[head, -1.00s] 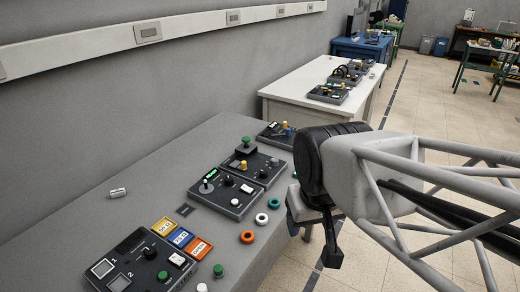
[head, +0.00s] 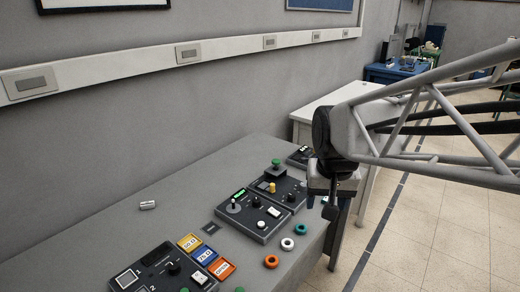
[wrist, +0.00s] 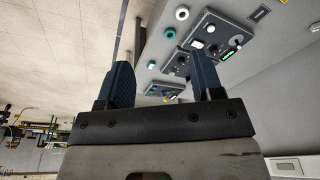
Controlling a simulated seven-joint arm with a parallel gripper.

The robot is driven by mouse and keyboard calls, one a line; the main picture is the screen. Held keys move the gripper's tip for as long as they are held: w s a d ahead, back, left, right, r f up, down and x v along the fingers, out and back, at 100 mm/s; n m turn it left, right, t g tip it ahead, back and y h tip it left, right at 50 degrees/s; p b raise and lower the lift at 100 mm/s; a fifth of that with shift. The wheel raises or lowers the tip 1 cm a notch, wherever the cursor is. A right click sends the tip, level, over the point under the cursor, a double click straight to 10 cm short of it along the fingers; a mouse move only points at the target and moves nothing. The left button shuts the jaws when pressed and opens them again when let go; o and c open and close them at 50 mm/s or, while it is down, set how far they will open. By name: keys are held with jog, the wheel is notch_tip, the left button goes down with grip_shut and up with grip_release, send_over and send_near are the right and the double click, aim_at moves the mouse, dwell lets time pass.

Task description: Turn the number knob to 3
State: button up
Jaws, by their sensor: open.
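My gripper (head: 329,208) hangs past the right edge of the grey table, level with the middle panels. In the wrist view my gripper (wrist: 163,78) is open, with two dark blue fingers and nothing between them. A dark panel (head: 240,227) on the table has a joystick, a green display, a black knob (head: 256,201) and a white switch. The nearer panel (head: 140,283) also has a black knob (head: 174,268). My gripper is apart from all the panels.
A panel with a yellow knob (head: 271,187) and a green button stands behind the middle one. Coloured rings, such as an orange ring (head: 271,262), lie near the grey table's (head: 95,237) right edge. The table's left side is mostly clear.

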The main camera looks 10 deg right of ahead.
jog(key=w+d+f+m, duration=0.1)
jog(key=w+d+m, duration=0.1)
jog(key=w, duration=1.1)
jog(key=m+g, duration=0.2)
jog(key=m, duration=0.4)
send_near(304, 184)
jog(key=shift+s+f, duration=0.35)
jog(key=shift+s, duration=0.1)
jog(key=shift+w+d+f, duration=0.1)
jog(key=shift+w+f, duration=0.4)
jog(key=shift+f, duration=0.1)
jog(key=shift+f, duration=0.1)
jog(key=shift+f, duration=3.8)
